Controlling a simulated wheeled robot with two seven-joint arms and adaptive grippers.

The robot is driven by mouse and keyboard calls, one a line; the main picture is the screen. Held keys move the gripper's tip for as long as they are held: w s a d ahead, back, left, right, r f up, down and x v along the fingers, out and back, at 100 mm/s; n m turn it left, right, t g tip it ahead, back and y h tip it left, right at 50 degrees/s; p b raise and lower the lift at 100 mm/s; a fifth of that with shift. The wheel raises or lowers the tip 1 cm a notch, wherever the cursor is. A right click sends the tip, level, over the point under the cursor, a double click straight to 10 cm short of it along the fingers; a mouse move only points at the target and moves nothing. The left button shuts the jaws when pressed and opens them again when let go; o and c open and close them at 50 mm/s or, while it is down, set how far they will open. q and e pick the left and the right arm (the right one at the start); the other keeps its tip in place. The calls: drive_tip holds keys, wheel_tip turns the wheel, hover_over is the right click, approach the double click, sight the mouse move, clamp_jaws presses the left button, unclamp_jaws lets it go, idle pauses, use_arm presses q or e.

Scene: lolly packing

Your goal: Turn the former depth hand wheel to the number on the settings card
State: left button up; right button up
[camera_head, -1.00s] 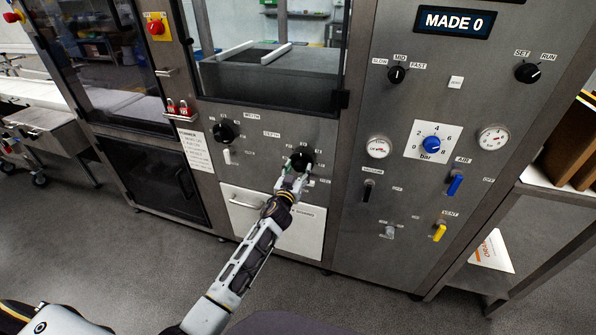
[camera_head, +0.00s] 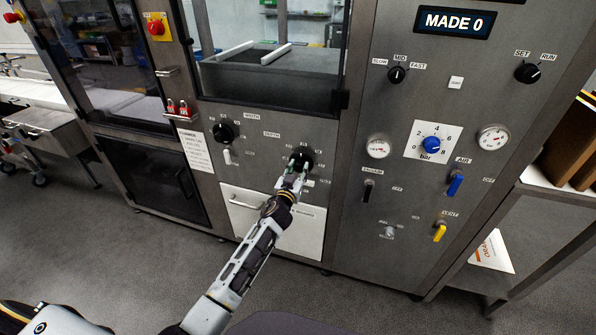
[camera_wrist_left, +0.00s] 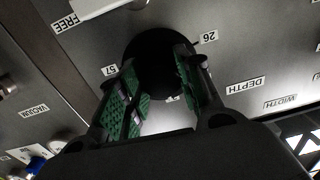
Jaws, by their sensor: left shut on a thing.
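The black depth hand wheel (camera_head: 301,155) is on the grey machine front, right of the width hand wheel (camera_head: 226,132). My left gripper (camera_head: 297,167) is at the depth wheel, its fingers shut on it. In the left wrist view the dark wheel (camera_wrist_left: 158,55) sits between the green-padded fingers (camera_wrist_left: 160,92). Labels 26 and 57 show around the wheel there, with a DEPTH label beside it. The gripper hides part of the wheel, and I cannot read its setting. The white settings card (camera_head: 195,150) hangs at the left; its text is too small to read. My right gripper is not in view.
A white panel (camera_head: 250,218) lies below the hand wheels, behind my left arm. To the right are a blue pressure knob (camera_head: 431,145), gauges, a blue air lever (camera_head: 455,185) and a yellow vent lever (camera_head: 440,232). The floor in front is clear.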

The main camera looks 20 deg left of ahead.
use_arm(q)
drive_tip(key=shift+m, duration=0.8)
drive_tip(key=m, duration=0.2)
drive_tip(key=shift+m+b, duration=0.3)
drive_tip(key=shift+b, duration=0.1)
drive_tip(key=shift+a+m, duration=0.1)
drive_tip(key=shift+m, duration=2.6)
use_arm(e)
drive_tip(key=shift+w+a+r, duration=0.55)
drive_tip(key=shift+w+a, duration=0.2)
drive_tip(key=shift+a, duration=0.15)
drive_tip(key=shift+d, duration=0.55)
